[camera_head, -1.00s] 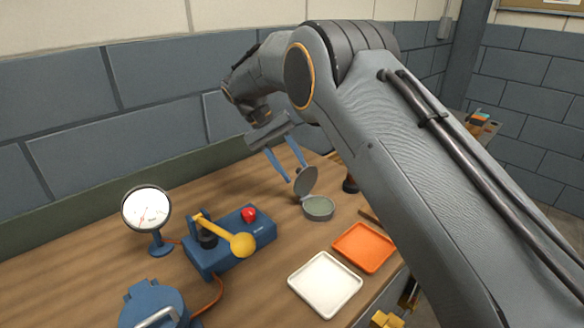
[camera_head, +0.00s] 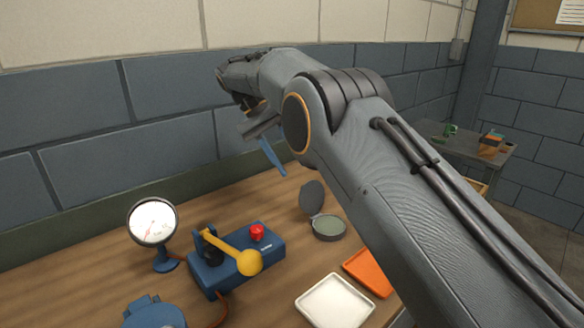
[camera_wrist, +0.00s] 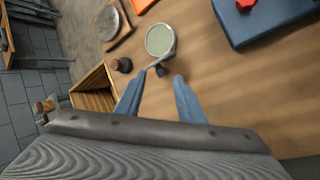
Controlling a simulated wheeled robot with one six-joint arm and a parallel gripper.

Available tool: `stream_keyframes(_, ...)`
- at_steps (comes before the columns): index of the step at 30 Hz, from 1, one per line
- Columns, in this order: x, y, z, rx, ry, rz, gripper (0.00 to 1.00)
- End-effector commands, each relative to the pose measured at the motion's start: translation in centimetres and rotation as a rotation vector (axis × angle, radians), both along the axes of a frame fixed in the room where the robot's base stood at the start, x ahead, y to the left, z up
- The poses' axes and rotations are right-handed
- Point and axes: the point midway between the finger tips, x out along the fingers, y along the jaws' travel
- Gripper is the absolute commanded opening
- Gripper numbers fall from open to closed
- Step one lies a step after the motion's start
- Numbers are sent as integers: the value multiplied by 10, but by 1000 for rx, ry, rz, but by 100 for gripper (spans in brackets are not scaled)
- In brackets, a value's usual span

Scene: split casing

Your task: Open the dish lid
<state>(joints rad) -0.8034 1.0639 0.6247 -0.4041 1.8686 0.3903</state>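The dish (camera_head: 329,229) is a small round grey-green container on the wooden bench, and it also shows in the wrist view (camera_wrist: 160,40). Its grey lid (camera_head: 312,197) stands up steeply from the back edge, so the dish is open. In the wrist view the lid (camera_wrist: 156,63) appears nearly edge-on. My gripper (camera_wrist: 160,75) has its two blue fingers apart with nothing held between them. In the head view a blue finger (camera_head: 272,157) shows above and left of the lid, clear of it; the rest is mostly hidden by my arm.
A blue box (camera_head: 235,262) with a yellow lever and red button stands left of the dish, beside a dial gauge (camera_head: 152,221). A white tray (camera_head: 335,302) and an orange tray (camera_head: 368,272) lie in front. A dark knobbed object (camera_wrist: 122,64) and wooden crate (camera_wrist: 95,91) show in the wrist view.

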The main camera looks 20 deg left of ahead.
Motion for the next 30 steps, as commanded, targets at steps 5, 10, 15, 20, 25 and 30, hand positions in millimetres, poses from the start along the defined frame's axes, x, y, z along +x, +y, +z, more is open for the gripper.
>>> stream_keyframes(5,0,0,0,0,-1,1,35)
stream_keyframes(10,2,-1,2,34,22,35,8)
stream_keyframes(15,12,-5,6,207,119,219,0)
stream_keyframes(20,17,-4,16,433,168,454,0)
stream_keyframes(25,22,-5,29,599,137,641,0)
stream_keyframes(30,26,-6,37,665,96,730,0)
